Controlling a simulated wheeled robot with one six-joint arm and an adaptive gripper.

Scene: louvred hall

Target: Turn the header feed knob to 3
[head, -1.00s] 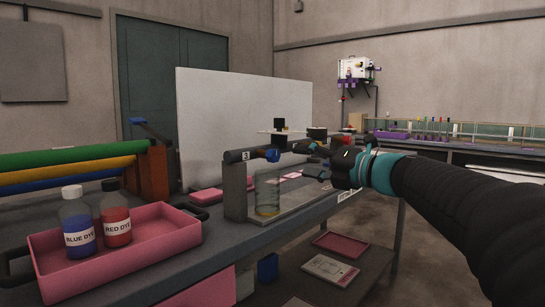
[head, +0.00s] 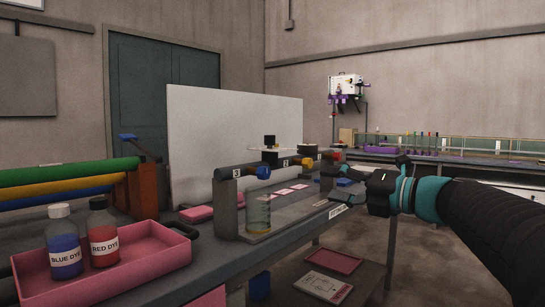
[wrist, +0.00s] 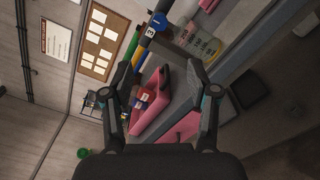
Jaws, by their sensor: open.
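No dial that I can surely call the header feed knob is legible.
A clear cylinder (head: 258,213) stands under the blue knob. A pink tray (head: 150,262) holds a blue dye bottle (head: 63,243) and a red dye bottle (head: 103,235). A white panel (head: 225,125) stands behind the bench. Open floor (head: 425,245) lies to the right.

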